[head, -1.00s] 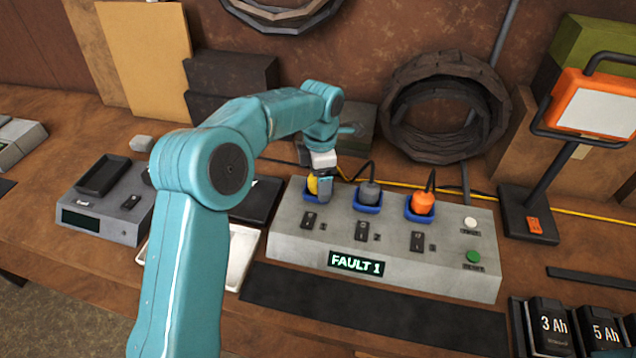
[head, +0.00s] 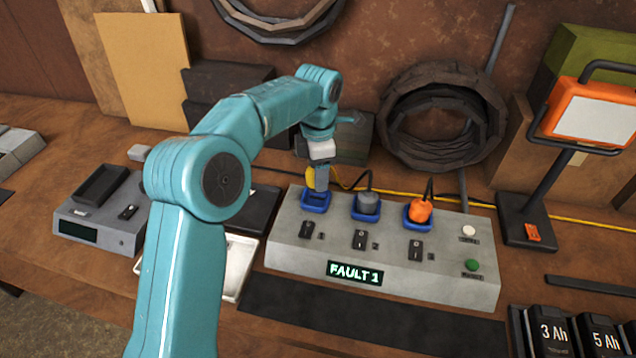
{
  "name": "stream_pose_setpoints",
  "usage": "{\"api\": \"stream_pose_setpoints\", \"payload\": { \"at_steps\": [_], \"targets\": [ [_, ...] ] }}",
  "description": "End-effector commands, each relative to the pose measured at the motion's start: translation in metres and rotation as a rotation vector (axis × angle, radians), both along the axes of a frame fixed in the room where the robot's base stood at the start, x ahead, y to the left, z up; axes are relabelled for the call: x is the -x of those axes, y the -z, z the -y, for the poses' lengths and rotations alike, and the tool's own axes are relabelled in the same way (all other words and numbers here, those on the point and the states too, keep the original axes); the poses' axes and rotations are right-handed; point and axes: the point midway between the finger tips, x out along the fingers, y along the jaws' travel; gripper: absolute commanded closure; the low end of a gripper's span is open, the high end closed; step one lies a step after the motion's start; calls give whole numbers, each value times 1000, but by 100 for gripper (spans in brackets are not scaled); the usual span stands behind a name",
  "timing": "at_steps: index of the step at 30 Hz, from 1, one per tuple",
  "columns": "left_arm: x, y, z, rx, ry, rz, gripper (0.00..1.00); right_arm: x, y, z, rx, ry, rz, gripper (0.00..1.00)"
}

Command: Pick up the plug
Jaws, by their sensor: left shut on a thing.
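My left gripper (head: 320,179) is shut on a yellow plug (head: 310,178) just above the leftmost blue socket (head: 316,201) of a grey panel box (head: 380,283). The gripper's fingers hide part of the plug. A grey plug (head: 368,202) sits in the middle blue socket and an orange plug (head: 420,211) sits in the right one. The box's display (head: 355,273) reads "FAULT 1". My right gripper is not in view.
An orange work lamp (head: 590,115) stands at the right. A grey device with a black tray (head: 101,184) is at the left, with a white tray (head: 238,268) beside the box. Battery packs (head: 590,335) are at the lower right. A black strip (head: 370,318) lies in front.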

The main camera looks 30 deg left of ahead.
Motion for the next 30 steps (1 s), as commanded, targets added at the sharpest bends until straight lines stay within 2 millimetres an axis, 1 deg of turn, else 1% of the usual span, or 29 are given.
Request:
{"api": "stream_pose_setpoints", "payload": {
  "at_steps": [1,6,12,15,18,21,25,30],
  "targets": [
    [-1,-14,0,0,0,6,81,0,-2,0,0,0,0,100],
    [-1,-58,0,0,0,5,81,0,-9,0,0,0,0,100],
    [-1,-103,0,0,1,3,81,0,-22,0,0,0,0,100],
    [-1,-121,0,0,0,4,81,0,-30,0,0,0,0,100],
    [0,-135,0,-1,1,1,81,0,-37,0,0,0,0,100],
    [0,-143,0,-1,1,1,81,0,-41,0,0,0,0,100],
    [0,-149,0,-1,1,1,81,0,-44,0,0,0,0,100],
    [0,-151,0,-1,1,-1,81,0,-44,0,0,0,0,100]
  ]
}}
